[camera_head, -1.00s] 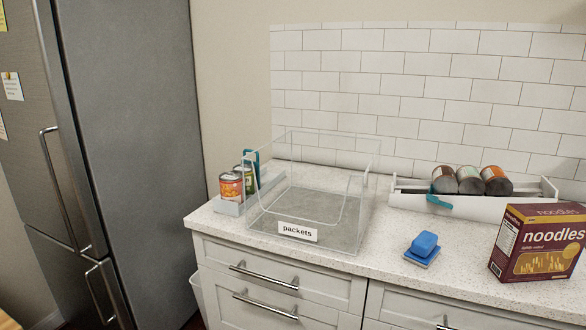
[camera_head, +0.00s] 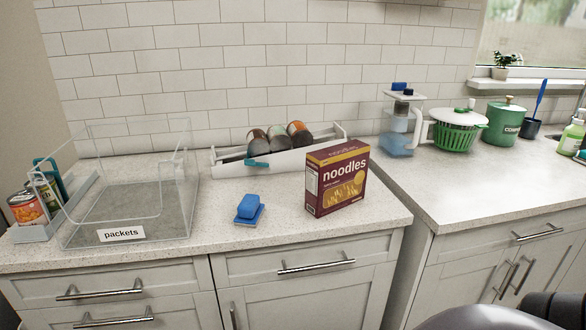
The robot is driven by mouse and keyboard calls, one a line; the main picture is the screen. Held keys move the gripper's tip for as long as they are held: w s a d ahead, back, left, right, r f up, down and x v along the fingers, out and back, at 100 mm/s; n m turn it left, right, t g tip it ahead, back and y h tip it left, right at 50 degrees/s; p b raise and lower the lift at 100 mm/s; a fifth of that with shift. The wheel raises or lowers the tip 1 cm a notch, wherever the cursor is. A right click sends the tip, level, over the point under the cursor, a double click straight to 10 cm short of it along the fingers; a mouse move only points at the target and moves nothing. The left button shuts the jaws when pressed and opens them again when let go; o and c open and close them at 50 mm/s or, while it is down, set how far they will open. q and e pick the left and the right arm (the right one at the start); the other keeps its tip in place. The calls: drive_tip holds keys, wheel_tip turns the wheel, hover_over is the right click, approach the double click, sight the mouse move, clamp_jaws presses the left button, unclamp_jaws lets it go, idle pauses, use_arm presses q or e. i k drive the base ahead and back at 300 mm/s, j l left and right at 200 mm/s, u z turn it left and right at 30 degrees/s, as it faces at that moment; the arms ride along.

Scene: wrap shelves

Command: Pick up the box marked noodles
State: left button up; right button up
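The noodles box (camera_head: 338,182) is a dark maroon carton with "noodles" in pale letters and a yellow picture on its front. It stands upright on the speckled counter (camera_head: 285,235), near the right end of the left counter section. Nothing touches it that I can see. A grey and black rounded part at the bottom right corner looks like part of my own body. Neither of my grippers shows, so I cannot see whether they are open or shut.
A blue sponge (camera_head: 248,207) lies left of the box. A white rack with several cans (camera_head: 279,138) stands behind. A clear bin labelled packets (camera_head: 122,234) is at left. A water pitcher (camera_head: 401,130) and a green-and-white spinner (camera_head: 455,135) stand behind right. Counter in front is clear.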

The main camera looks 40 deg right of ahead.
sight(336, 175)
drive_tip(key=k+z, duration=0.1)
drive_tip(key=z, duration=1.45)
drive_tip(key=i+l, duration=0.2)
drive_tip(key=l, duration=0.15)
drive_tip(key=i+l, duration=0.15)
drive_tip(key=l, duration=0.2)
drive_tip(key=i+l, duration=0.2)
drive_tip(key=l, duration=0.15)
drive_tip(key=i+l, duration=0.2)
drive_tip(key=l, duration=0.15)
drive_tip(key=u, duration=0.05)
